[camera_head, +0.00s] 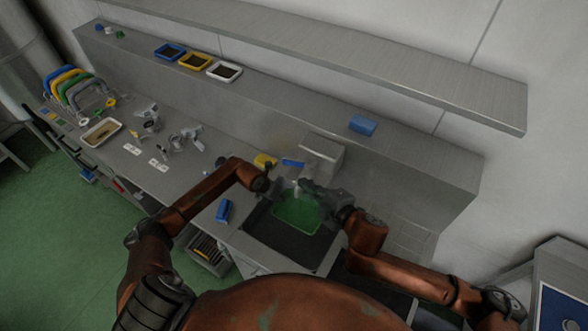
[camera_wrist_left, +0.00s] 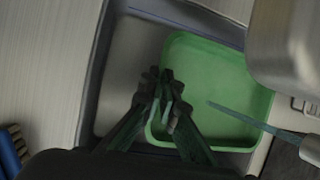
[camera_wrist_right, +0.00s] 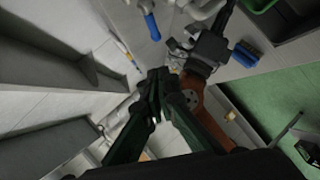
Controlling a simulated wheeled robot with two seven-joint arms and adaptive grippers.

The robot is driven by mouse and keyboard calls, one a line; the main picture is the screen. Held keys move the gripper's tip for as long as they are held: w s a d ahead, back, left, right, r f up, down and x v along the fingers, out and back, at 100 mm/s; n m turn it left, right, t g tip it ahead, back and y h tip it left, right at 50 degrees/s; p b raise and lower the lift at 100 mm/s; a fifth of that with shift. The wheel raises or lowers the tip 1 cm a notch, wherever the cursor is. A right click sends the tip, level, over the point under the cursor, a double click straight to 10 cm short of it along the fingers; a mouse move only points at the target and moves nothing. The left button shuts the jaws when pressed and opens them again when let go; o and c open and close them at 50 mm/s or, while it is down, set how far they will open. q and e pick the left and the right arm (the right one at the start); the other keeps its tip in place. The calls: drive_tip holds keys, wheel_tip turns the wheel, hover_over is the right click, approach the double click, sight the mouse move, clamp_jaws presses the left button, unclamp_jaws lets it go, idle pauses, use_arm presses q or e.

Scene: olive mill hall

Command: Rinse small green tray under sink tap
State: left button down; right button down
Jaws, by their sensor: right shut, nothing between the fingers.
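The small green tray (camera_head: 297,214) is over the dark sink (camera_head: 262,228) in the head view. In the left wrist view the tray (camera_wrist_left: 215,75) fills the middle of the basin. My left gripper (camera_head: 268,181) is at the tray's edge; its fingers (camera_wrist_left: 167,84) are closed at the rim. A thin bluish streak, apparently water, runs from the tap (camera_wrist_left: 308,150) over the tray. My right gripper (camera_head: 318,193) is shut and empty near the tap; in its own wrist view (camera_wrist_right: 158,78) its fingertips are together. A blue handle (camera_wrist_right: 151,24) lies beyond them.
A blue-backed brush (camera_head: 225,210) lies left of the sink. A metal box (camera_head: 322,152) and a yellow item (camera_head: 265,160) stand behind it. A blue block (camera_head: 363,125) and several small trays sit on the ledge. Metal parts and a white tray (camera_head: 101,132) occupy the left counter.

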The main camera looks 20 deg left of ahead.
sight(287, 163)
drive_tip(key=shift+w+d+f+x, duration=0.15)
drive_tip(key=shift+w+d+x, duration=0.15)
drive_tip(key=shift+x, duration=1.6)
drive_tip(key=shift+w+d+f+x, duration=0.15)
drive_tip(key=shift+w+d+x, duration=0.15)
drive_tip(key=shift+x, duration=1.55)
drive_tip(key=shift+w+d+f+x, duration=0.2)
drive_tip(key=shift+w+x, duration=0.2)
drive_tip(key=shift+x, duration=1.5)
